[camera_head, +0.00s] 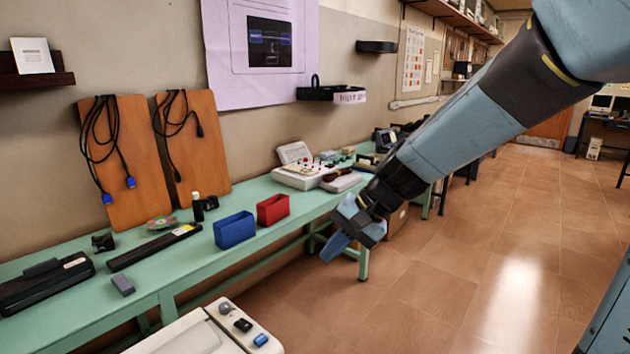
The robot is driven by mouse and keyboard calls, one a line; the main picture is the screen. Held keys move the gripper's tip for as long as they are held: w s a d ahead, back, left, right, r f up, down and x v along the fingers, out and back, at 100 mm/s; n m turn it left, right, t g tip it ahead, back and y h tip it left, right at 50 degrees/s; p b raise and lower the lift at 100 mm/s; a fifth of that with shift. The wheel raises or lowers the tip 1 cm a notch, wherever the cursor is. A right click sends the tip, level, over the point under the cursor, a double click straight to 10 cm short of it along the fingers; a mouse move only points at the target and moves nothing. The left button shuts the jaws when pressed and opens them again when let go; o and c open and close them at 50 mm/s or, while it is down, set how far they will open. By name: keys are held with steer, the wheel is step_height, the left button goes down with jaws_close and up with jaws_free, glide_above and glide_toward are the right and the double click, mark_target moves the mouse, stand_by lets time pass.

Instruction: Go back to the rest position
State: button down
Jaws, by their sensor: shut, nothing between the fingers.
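My gripper (337,247) is at the end of my blue and dark grey arm, which reaches in from the upper right. The gripper points down and to the left, in front of the green table's right part in the picture. Its blue fingers are together and nothing shows between them. It appears apart from the table and the things on it.
A green table (190,262) runs along the left wall. It bears a blue bin (235,231), a red bin (273,209), a black bar (154,247) and a white device (300,176). A pale surface (195,338) with small items is at bottom. Tiled floor (450,270) is open at right.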

steer(key=s+d+r+n+t+h, duration=0.1)
steer(key=s+d+r+t+h, duration=0.1)
steer(key=s+d, duration=0.4)
steer(key=s+d+r+n+t+h, duration=0.2)
steer(key=s+d+r+h, duration=0.3)
steer(key=d, duration=0.8)
steer(key=shift+s+d+r+t, duration=0.4)
steer(key=shift+s+r, duration=0.1)
steer(key=shift+r, duration=0.25)
